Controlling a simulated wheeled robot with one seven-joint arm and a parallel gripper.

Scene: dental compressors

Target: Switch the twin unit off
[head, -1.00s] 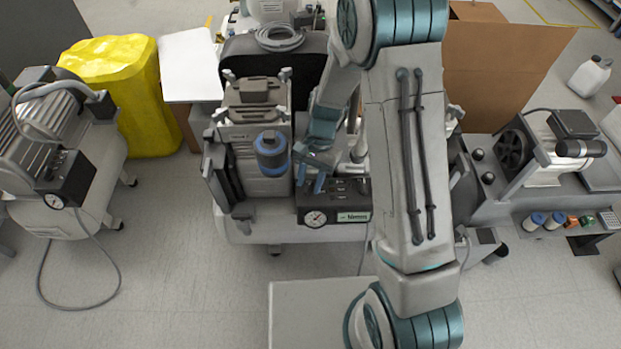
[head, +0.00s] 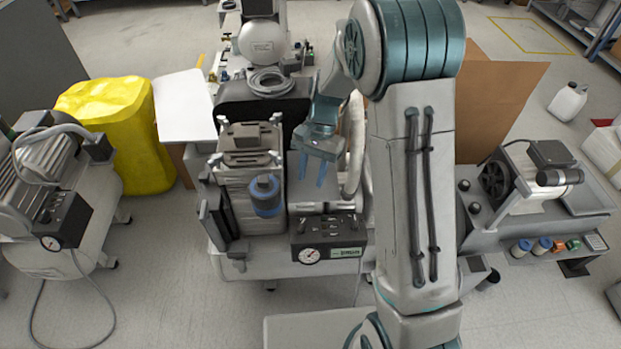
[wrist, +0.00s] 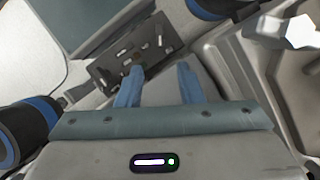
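The middle compressor unit has a dark control box (head: 328,238) on its front, with several small switches on top, a round gauge (head: 310,255) and a green-and-white label. Which unit is the twin one is not marked legibly. My gripper (head: 311,178) is above and behind this box, its blue fingers pointing down, apart and empty. In the wrist view the fingers (wrist: 160,82) are spread, and the switch panel (wrist: 130,52) lies beyond their tips, not touched. The switch positions are too small to tell.
A blue-banded filter (head: 265,196) and tall grey block (head: 250,165) stand left of my gripper. Another compressor with a control box (head: 62,218) is at left, one (head: 535,180) at right. A yellow bag (head: 118,130) and cardboard box (head: 500,100) stand behind.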

